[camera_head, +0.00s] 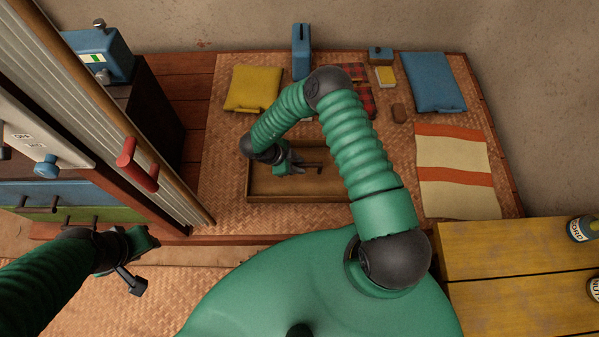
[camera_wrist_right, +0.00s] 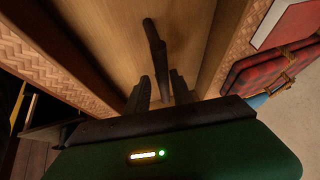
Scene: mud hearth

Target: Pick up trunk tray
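The trunk tray (camera_head: 266,186) is a shallow brown wooden tray lying flat on the woven surface in the middle of the head view. A dark bar handle (camera_wrist_right: 154,50) stands in it. My right gripper (camera_head: 299,167) is low over the tray's inside. In the right wrist view its two dark fingers (camera_wrist_right: 160,88) are apart, one on each side of the handle, with small gaps showing. My left gripper (camera_head: 143,262) is at the lower left of the head view, away from the tray; its fingertips are not clear. My right arm hides the tray's right part.
A cabinet (camera_head: 60,190) with a red handle stands left. A yellow table (camera_head: 515,262) is at lower right.

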